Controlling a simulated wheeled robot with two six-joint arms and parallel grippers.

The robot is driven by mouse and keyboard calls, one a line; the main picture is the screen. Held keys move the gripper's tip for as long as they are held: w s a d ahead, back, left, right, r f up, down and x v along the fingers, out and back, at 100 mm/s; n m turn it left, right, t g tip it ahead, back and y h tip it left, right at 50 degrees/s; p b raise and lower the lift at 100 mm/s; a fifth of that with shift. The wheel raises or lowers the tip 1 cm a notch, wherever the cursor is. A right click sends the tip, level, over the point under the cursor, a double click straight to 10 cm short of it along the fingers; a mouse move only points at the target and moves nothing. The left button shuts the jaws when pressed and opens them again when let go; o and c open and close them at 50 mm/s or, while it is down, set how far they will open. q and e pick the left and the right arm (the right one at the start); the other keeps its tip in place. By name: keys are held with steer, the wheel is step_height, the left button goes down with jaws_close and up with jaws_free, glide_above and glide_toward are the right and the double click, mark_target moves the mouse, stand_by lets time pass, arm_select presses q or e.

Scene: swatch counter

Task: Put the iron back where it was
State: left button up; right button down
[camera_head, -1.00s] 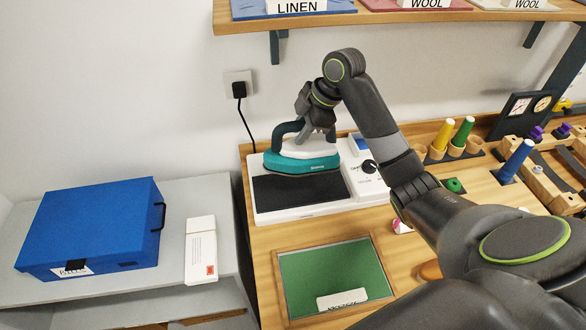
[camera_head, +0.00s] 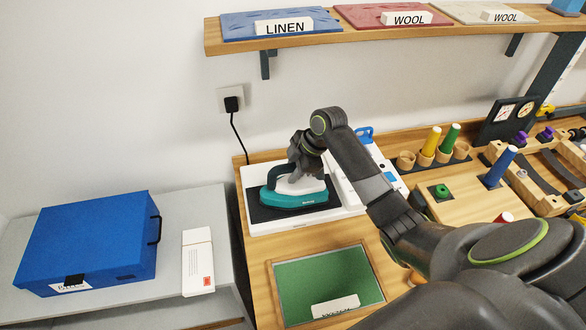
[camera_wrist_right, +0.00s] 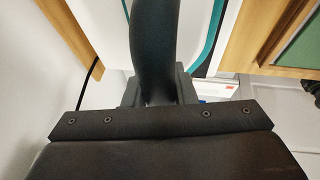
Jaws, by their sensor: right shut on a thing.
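The teal and white iron (camera_head: 293,198) is on or just above the black pad (camera_head: 256,213) of the white ironing station (camera_head: 255,228), at the back left of the wooden counter. My right gripper (camera_head: 297,174) is shut on the iron's dark handle, which also shows large in the right wrist view (camera_wrist_right: 154,50). Whether the iron's sole touches the pad is too fine to tell. My left gripper is not in view.
A green mat in a wooden frame (camera_head: 275,292) lies in front of the station. A blue case (camera_head: 90,240) and a white box (camera_head: 198,262) sit on the grey side table. Colored pegs (camera_head: 431,141) stand to the right. A shelf (camera_head: 360,34) hangs above.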

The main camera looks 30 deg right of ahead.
steer(key=c, duration=1.4)
jaws_free()
steer(key=shift+o, duration=1.1)
steer(key=shift+a, duration=0.1)
steer(key=shift+r, duration=0.1)
steer(key=shift+s+d+r, duration=0.1)
steer(key=shift+d+r, duration=0.1)
steer(key=shift+r, duration=0.15)
steer(key=b+v, duration=0.3)
steer(key=v, duration=0.8)
steer(key=shift+r, duration=0.1)
